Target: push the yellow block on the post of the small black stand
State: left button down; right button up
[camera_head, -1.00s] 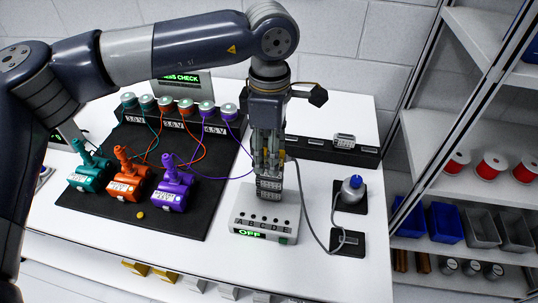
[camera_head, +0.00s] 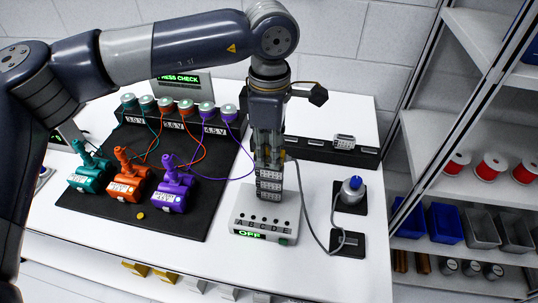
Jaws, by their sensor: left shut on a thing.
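My left gripper (camera_head: 268,158) points straight down over the white box (camera_head: 262,222), shut on a grey block (camera_head: 268,184) with white-marked faces. The block's lower end is close above or touching the back of the box; I cannot tell which. A small yellow piece (camera_head: 140,216) lies at the front of the black mat. No larger yellow block is clearly visible. A small black stand (camera_head: 341,205) carries a grey round post with a blue top (camera_head: 353,186). My right gripper is not in view.
Teal, orange and purple motors (camera_head: 172,196) are wired on the black mat (camera_head: 200,222). A cable runs from the box area to a black plate (camera_head: 347,247). A black rack (camera_head: 310,149) stands behind. The white table's front right is clear.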

pick_arm(q)
jog(key=shift+r+p, duration=0.9)
jog(key=shift+r, duration=1.3)
jog(key=shift+d, duration=0.1)
jog(key=shift+s+d, duration=0.2)
jog(key=shift+d, duration=0.1)
jog(key=s+d, duration=0.5)
jog(key=d, duration=0.3)
jog(key=s+d+b, duration=0.1)
jog(key=s+d, duration=0.3)
jog(key=d, duration=0.5)
jog(key=shift+s, duration=0.4)
